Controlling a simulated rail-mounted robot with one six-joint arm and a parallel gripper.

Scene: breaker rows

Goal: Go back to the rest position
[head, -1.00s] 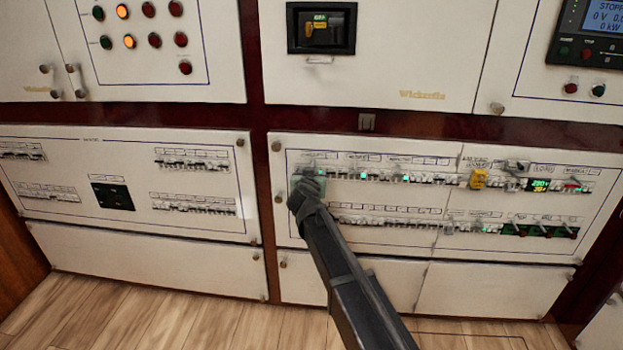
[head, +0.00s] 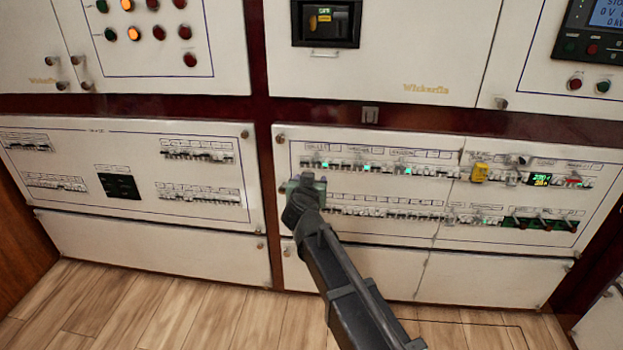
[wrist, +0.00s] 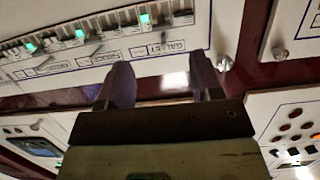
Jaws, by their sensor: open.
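My gripper (head: 306,185) stands in front of the left end of the right-hand lower breaker panel (head: 400,265) in the head view, just below the upper breaker row (head: 375,168). In the wrist view its two fingers (wrist: 160,85) are spread apart with nothing between them. The upper row with its green lights also shows in the wrist view (wrist: 82,36), upside down, beyond the fingers and to the left. My gripper and arm hide the left end of the lower breaker row (head: 390,213). I cannot tell the exact gap between the fingers and the panel.
A second breaker panel (head: 130,215) is at the left. Panel knobs (head: 280,138) stick out near my gripper. Upper cabinets carry lamps (head: 134,34), a black breaker (head: 325,22) and a display (head: 610,14). The wooden floor (head: 150,310) in front is clear.

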